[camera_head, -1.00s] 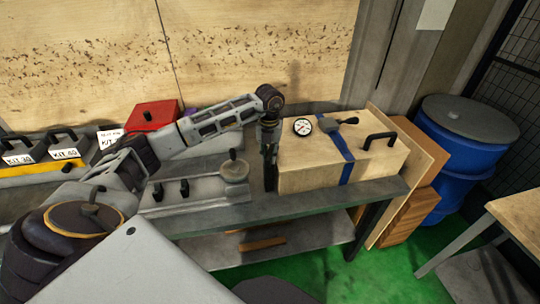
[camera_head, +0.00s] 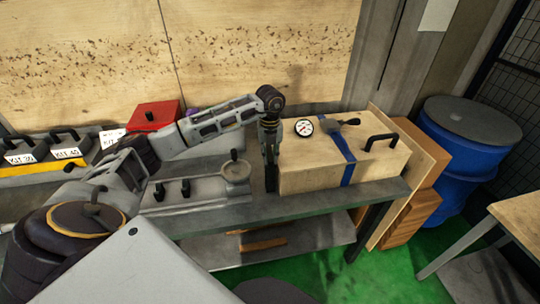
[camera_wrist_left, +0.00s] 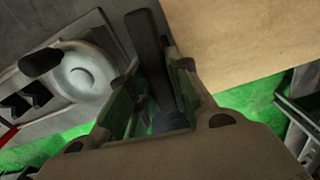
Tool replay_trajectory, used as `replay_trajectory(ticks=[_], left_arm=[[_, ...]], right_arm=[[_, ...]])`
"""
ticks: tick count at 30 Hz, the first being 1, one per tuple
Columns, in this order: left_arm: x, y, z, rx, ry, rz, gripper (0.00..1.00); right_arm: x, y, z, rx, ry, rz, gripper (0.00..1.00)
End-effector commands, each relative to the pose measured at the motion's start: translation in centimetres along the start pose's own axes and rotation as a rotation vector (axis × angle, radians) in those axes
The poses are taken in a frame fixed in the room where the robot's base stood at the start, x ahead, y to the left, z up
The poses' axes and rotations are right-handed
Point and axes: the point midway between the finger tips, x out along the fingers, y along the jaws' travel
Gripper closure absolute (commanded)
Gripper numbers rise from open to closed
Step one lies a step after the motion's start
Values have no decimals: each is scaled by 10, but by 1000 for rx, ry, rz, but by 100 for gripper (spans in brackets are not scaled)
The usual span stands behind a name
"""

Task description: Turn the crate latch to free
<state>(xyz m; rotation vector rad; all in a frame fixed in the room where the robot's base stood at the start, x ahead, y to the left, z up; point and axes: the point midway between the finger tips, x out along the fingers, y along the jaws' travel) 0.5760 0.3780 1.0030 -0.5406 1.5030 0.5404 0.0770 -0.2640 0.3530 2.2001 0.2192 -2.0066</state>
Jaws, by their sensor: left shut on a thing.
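The pale wooden crate (camera_head: 310,172) stands on the grey bench, with a blue strap, a round white gauge (camera_head: 303,128) and a black handle (camera_head: 381,140) on top. A dark bar (camera_head: 271,178), which looks like the crate latch, stands upright at the crate's left end. My left gripper (camera_head: 270,158) points down there and is shut on this bar. In the left wrist view the bar (camera_wrist_left: 148,45) runs out from between the fingers (camera_wrist_left: 155,105), beside the crate's edge (camera_wrist_left: 230,45). The bar's mounting is hidden. My right gripper is not in view.
A grey fixture with a round handwheel (camera_head: 236,171) and black knobs sits left of the crate on the bench (camera_head: 300,204). A red box (camera_head: 155,114) and labelled kit trays (camera_head: 67,152) stand further left. A blue barrel (camera_head: 468,150) is at the right.

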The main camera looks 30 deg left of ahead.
Motion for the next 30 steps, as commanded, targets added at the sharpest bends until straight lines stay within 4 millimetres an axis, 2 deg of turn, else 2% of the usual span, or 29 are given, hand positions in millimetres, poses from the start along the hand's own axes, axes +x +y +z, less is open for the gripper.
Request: replay_trajectory(ticks=[2, 3, 7, 20, 26, 30], left_arm=[[-2, 0, 1, -1, -4, -2, 100], [-2, 0, 1, -1, -4, -2, 75], [-1, 0, 1, 0, -3, -2, 59], [-3, 0, 0, 1, -1, -1, 59], [-16, 0, 1, 1, -2, -1, 59], [-34, 0, 1, 1, -3, -2, 59]], right_arm=[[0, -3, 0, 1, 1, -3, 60], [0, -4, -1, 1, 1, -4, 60], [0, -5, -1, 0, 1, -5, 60], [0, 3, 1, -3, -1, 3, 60], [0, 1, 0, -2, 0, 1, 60], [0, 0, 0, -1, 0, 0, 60]])
